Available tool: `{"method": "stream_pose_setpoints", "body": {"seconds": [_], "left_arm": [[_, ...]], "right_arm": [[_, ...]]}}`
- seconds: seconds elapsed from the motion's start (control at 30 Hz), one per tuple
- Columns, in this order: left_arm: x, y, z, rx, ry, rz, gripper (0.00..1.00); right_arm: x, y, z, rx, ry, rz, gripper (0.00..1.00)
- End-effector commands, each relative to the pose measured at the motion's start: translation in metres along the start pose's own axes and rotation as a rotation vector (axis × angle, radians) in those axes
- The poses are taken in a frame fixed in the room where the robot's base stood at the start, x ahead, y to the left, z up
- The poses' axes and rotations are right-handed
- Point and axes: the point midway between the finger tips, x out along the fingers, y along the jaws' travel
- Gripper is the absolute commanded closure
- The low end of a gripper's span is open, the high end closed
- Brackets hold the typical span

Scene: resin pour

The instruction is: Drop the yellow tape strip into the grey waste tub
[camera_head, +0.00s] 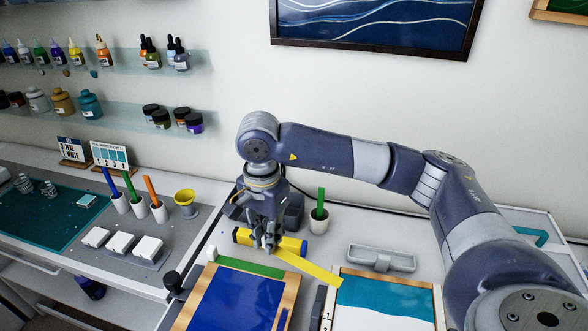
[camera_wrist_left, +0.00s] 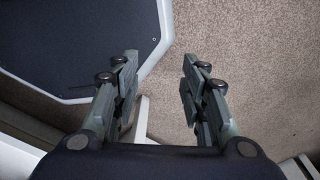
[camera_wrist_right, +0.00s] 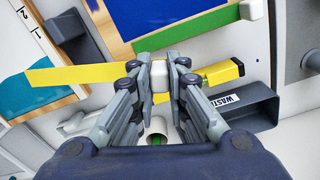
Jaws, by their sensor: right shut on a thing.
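My right gripper (camera_head: 268,248) is shut on the yellow tape strip (camera_head: 312,270), above the work table. In the right wrist view, the strip (camera_wrist_right: 75,74) sticks out to the left of the fingers (camera_wrist_right: 158,75), and a small white piece shows between them. The dark grey waste tub (camera_wrist_right: 245,107), labelled WASTE, lies to the right of the fingers there. In the head view the tub (camera_head: 294,212) is just behind the gripper and partly hidden by it. My left gripper (camera_wrist_left: 158,85) is open and empty over the floor, outside the head view.
A yellow tool with a dark end (camera_head: 241,236) lies behind the fingers. A blue panel (camera_head: 230,300) and a teal-and-white panel (camera_head: 385,295) lie in front. A light grey tray (camera_head: 382,258) and a white cup with a green stick (camera_head: 318,222) stand to the right.

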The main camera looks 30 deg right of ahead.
Motion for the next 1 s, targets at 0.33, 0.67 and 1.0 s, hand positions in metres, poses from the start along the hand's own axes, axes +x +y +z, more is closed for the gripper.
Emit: {"method": "stream_pose_setpoints", "body": {"seconds": [0.33, 0.67, 1.0], "left_arm": [[-0.009, -0.039, -0.019, 0.000, 0.027, -0.046, 0.60], [-0.014, -0.011, -0.010, 0.001, 0.013, -0.013, 0.60], [-0.019, -0.017, -0.008, 0.004, 0.009, -0.020, 0.60]], "right_arm": [[-0.012, -0.041, -0.064, 0.940, -0.010, -0.004, 1.00], [-0.017, -0.060, -0.124, 1.807, -0.016, -0.012, 1.00], [-0.017, -0.064, -0.175, 2.582, -0.020, -0.024, 1.00]]}}
